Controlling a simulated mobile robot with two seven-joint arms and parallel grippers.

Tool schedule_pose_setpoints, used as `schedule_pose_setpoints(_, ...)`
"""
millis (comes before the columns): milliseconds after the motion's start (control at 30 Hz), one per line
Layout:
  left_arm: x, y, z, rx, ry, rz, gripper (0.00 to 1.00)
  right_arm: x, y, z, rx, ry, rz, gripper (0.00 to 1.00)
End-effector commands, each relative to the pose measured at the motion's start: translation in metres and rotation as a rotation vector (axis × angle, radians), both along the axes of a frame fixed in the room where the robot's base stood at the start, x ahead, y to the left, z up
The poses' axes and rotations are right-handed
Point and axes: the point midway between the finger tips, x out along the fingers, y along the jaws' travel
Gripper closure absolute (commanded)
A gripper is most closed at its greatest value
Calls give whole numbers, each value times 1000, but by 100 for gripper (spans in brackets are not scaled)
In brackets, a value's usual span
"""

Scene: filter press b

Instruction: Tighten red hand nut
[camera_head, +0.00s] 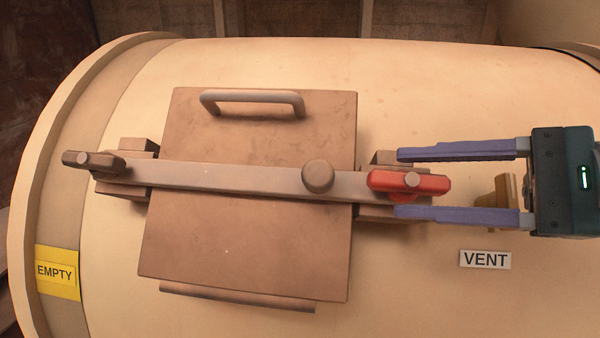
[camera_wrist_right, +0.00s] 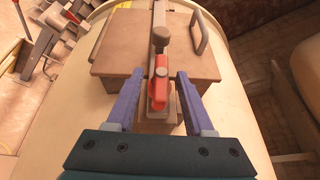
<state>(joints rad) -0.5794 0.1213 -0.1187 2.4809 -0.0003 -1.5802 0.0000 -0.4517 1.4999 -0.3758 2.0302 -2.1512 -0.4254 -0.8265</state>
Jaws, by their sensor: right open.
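The red hand nut (camera_head: 432,184) sits at the right end of the grey clamp bar (camera_head: 240,178) that crosses the brown hatch plate (camera_head: 245,250). My right gripper (camera_head: 398,183) comes in from the right. It is open, with one purple finger above the red nut and one below it in the head view, and no contact can be made out. In the right wrist view the red nut (camera_wrist_right: 158,84) lies between the two fingers (camera_wrist_right: 158,78), with gaps on both sides. My left gripper is not in view.
A brown hand nut (camera_head: 95,160) is at the bar's left end, and a round knob (camera_head: 318,176) is on the bar. A handle (camera_head: 252,98) stands on the plate. A VENT label (camera_head: 485,260) and a yellow EMPTY label (camera_head: 57,272) are on the cream tank (camera_head: 420,300).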

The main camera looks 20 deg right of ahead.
Motion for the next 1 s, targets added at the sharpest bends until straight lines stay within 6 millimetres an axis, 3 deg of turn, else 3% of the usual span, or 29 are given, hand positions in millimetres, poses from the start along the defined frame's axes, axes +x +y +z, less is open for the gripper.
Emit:
schedule_pose_setpoints(200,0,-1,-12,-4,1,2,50,12,10,-5,2,-1,-1,48)
schedule_pose_setpoints(567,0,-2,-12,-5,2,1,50,14,11,-4,0,2,0,48)
schedule_pose_setpoints(1000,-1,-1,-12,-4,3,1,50,14,11,-4,0,2,0,97)
